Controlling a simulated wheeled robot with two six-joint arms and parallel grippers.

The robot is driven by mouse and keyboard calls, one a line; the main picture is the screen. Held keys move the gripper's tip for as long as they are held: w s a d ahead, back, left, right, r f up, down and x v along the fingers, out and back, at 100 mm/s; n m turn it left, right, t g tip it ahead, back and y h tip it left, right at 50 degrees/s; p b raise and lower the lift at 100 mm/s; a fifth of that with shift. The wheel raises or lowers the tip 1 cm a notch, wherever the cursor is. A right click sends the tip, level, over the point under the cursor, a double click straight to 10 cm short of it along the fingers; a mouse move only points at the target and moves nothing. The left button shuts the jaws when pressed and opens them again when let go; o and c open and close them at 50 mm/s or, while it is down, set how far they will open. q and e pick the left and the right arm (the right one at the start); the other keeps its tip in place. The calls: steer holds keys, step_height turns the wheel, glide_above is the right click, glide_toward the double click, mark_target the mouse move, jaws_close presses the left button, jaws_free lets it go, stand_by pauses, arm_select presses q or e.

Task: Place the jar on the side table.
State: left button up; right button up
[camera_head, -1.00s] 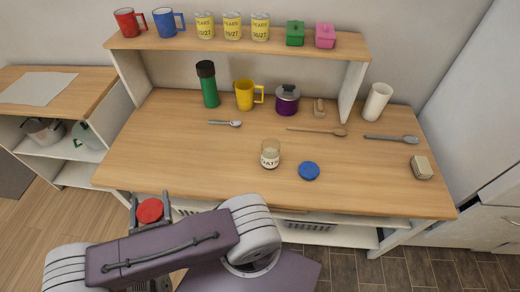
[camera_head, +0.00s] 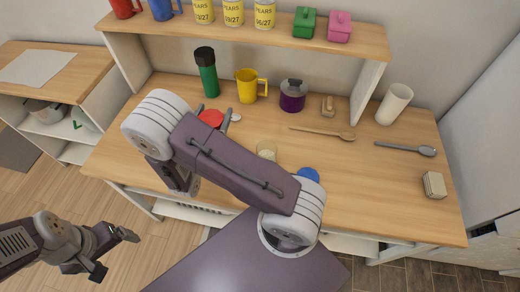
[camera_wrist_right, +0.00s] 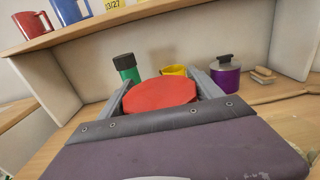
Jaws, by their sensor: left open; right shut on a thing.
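My right gripper (camera_head: 211,119) is shut on a red round-topped thing (camera_wrist_right: 160,94), which sits between the two fingers in the right wrist view. What is below its red top is hidden, so I cannot tell whether it is a lid or a lidded jar. In the head view it is over the left part of the worktop. A clear glass jar (camera_head: 266,149) stands on the worktop, partly behind my right arm. The side table (camera_head: 88,68) is at the far left with a pale mat (camera_head: 40,66) on it. My left gripper (camera_head: 115,252) is open and empty, low at left.
A blue disc (camera_head: 309,174) lies beside the glass jar. A green flask (camera_head: 207,75), yellow mug (camera_head: 247,84) and purple pot (camera_head: 293,96) stand at the back under a raised shelf (camera_head: 250,39). Spoons and a white cup (camera_head: 394,104) are at right.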

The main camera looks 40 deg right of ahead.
step_height(320, 180, down, 6)
steer(key=shift+d+b, duration=0.1)
steer(key=shift+b, duration=0.3)
step_height(320, 180, down, 4)
steer(key=shift+r, duration=0.25)
steer(key=shift+f, duration=0.35)
steer(key=shift+b, duration=0.3)
steer(key=shift+f, duration=0.15)
steer(key=o, duration=2.1)
